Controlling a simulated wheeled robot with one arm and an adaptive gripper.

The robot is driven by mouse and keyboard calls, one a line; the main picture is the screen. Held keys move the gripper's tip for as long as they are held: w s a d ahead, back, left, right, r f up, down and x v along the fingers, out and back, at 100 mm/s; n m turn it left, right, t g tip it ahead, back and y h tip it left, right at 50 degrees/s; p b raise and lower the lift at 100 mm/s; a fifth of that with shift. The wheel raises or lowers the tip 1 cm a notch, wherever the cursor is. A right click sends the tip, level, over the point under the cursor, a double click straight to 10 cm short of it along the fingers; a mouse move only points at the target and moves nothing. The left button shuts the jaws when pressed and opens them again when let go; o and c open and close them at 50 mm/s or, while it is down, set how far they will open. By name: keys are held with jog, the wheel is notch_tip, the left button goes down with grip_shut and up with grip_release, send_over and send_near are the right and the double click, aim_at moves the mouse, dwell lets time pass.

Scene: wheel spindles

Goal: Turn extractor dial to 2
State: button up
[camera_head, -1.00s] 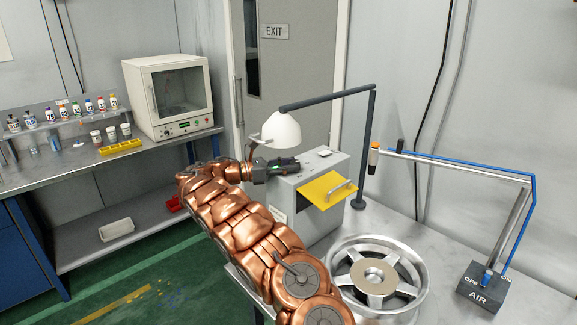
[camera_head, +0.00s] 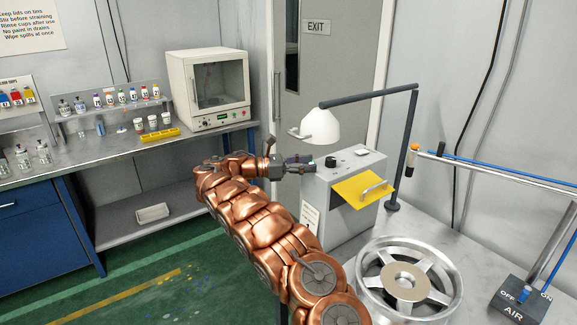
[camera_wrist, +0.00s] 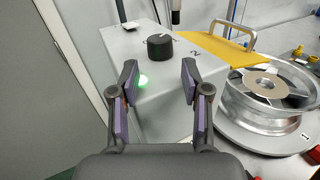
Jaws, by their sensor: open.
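The extractor dial is a round black knob (camera_wrist: 160,46) on top of a grey box (camera_wrist: 120,50). Its white mark lies on the far side of its top in the wrist view; the exact setting cannot be read. A printed 2 (camera_wrist: 196,52) stands to the right of the dial. In the head view the knob (camera_head: 331,162) shows near the box's left edge. My gripper (camera_wrist: 164,72) is open and empty, its fingers apart and short of the dial, which appears beyond them and between them. In the head view my gripper (camera_head: 308,163) is just left of the knob.
A green light (camera_wrist: 143,81) glows on the box near the left finger. A yellow flap with a handle (camera_head: 366,189) juts from the box. A metal wheel (camera_head: 408,282) lies on the table to the right.

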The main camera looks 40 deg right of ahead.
jog(key=v, duration=0.6)
dwell(0.4)
jog(key=shift+a, duration=0.1)
dwell(0.4)
